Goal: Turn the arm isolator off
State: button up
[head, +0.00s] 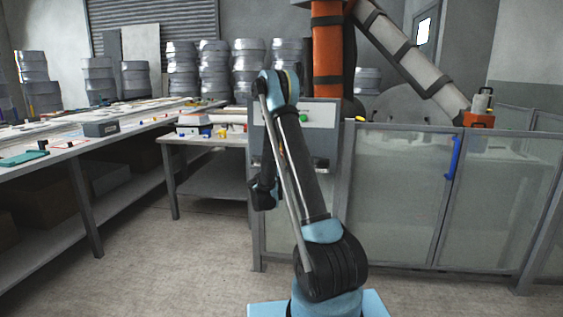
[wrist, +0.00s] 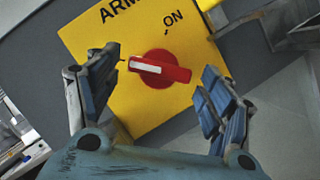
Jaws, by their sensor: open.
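The arm isolator is a yellow plate (wrist: 92,32) with a red rotary knob (wrist: 158,82) in the wrist view. Black lettering reads "ARM", partly cut off by the top edge, and "ON" above the knob, with a small tick below it. The knob's bar handle (wrist: 178,73) lies nearly level across the picture; its white stripe covers the left part. My gripper (wrist: 162,62) is open, one finger on each side of the knob. The bar's left end is close to the left finger; contact cannot be told. In the head view I cannot make out the isolator or fingers.
A grey control cabinet (head: 322,114) stands behind my arm. A glazed fence (head: 400,190) with a blue handle (head: 453,158) runs right, with an orange industrial arm (head: 328,50) behind. A long workbench (head: 130,140) and small table (head: 205,143) stand left. Floor between is clear.

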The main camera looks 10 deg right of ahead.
jog(key=shift+o, duration=0.9)
jog(key=r, duration=0.7)
jog(key=shift+w+a, duration=0.1)
jog(key=shift+w, duration=0.3)
jog(key=shift+s+a+r, duration=0.1)
jog(key=shift+s+r, duration=0.2)
jog(key=shift+r, duration=0.25)
jog(key=shift+s+a+r, duration=0.1)
jog(key=shift+s+r, duration=0.15)
jog(key=shift+r, duration=0.25)
jog(key=shift+c, duration=0.9)
jog(key=shift+w+d+r, duration=0.2)
jog(key=shift+d+r, duration=0.05)
jog(key=shift+r, duration=0.15)
